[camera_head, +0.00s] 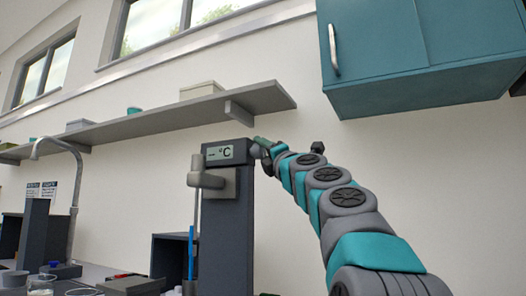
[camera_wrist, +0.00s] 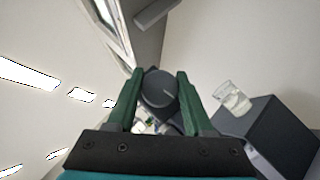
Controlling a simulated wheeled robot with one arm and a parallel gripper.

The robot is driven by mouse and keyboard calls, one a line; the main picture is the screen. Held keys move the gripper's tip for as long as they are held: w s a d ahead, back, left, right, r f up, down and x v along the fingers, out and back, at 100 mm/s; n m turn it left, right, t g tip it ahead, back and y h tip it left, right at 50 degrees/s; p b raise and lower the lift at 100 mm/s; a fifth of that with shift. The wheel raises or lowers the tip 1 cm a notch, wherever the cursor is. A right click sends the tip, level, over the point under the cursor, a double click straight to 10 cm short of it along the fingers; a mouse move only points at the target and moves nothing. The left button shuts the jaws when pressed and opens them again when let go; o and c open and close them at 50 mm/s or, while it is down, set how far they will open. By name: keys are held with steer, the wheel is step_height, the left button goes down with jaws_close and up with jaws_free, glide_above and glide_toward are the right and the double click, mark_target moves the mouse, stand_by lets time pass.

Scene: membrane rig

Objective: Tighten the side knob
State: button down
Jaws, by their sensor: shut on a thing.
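The side knob (camera_wrist: 159,88) is a dark grey round knob between the two green fingers in the wrist view. My gripper (camera_wrist: 160,82) is shut on it, one finger on each side. In the head view my gripper (camera_head: 262,144) is at the upper right side of the dark rig column (camera_head: 226,225), beside its display (camera_head: 220,153), which shows a dash and °C. My gripper and arm largely hide the knob there. I cannot tell how far the knob is turned.
A grey clamp (camera_head: 213,181) holds a thin rod on the column's front. A wall shelf (camera_head: 150,122) runs just above, and a teal cabinet (camera_head: 425,50) hangs at upper right. The wrist view shows a glass beaker (camera_wrist: 232,98) on a dark box (camera_wrist: 268,140).

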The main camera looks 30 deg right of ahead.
stand_by(0.3)
steer(key=shift+c, duration=1.4)
jaws_free()
steer(key=b+v, duration=0.1)
steer(key=v, duration=0.6)
steer(key=shift+s+f+b, duration=0.25)
steer(key=shift+s+b, duration=0.1)
